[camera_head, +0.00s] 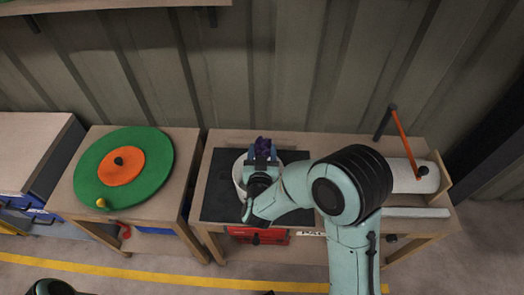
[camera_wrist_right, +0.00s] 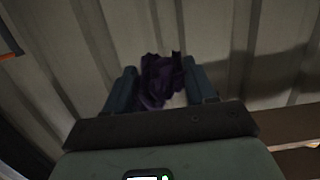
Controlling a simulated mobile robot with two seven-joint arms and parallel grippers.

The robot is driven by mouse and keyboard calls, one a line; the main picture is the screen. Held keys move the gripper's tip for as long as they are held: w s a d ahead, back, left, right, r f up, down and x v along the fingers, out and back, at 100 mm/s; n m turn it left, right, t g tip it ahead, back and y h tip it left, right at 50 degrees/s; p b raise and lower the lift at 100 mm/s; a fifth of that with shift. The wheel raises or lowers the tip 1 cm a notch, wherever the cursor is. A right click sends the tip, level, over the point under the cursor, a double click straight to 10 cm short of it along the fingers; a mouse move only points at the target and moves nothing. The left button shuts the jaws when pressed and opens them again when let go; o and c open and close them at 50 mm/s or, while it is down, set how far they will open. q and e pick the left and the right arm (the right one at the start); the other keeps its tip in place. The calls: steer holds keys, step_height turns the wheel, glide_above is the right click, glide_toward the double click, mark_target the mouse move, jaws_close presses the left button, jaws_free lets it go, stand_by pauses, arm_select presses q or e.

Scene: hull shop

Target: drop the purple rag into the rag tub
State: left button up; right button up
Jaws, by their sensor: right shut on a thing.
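The purple rag (camera_head: 263,146) is a dark crumpled bundle between the fingers of my right gripper (camera_head: 262,156), which is shut on it. In the right wrist view the rag (camera_wrist_right: 163,80) sticks up between the two fingertips of the gripper (camera_wrist_right: 162,88). A white round tub (camera_head: 238,178), which looks like the rag tub, stands on a dark mat. My right gripper and wrist are over it in the head view and hide most of it. The height of the rag above the tub cannot be told. My left gripper is not in view.
The dark mat (camera_head: 218,195) lies on a wooden bench against a corrugated wall (camera_head: 300,70). A red box (camera_head: 262,236) sits below the bench. To the left, a table carries a green and orange disc (camera_head: 90,172). An orange lever (camera_head: 405,145) stands at the right.

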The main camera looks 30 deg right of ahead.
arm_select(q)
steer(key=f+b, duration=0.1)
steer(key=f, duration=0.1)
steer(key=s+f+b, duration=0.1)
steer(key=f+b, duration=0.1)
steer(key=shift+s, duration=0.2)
arm_select(e)
step_height(320, 180, down, 5)
steer(key=shift+r, duration=0.1)
steer(key=o, duration=1.1)
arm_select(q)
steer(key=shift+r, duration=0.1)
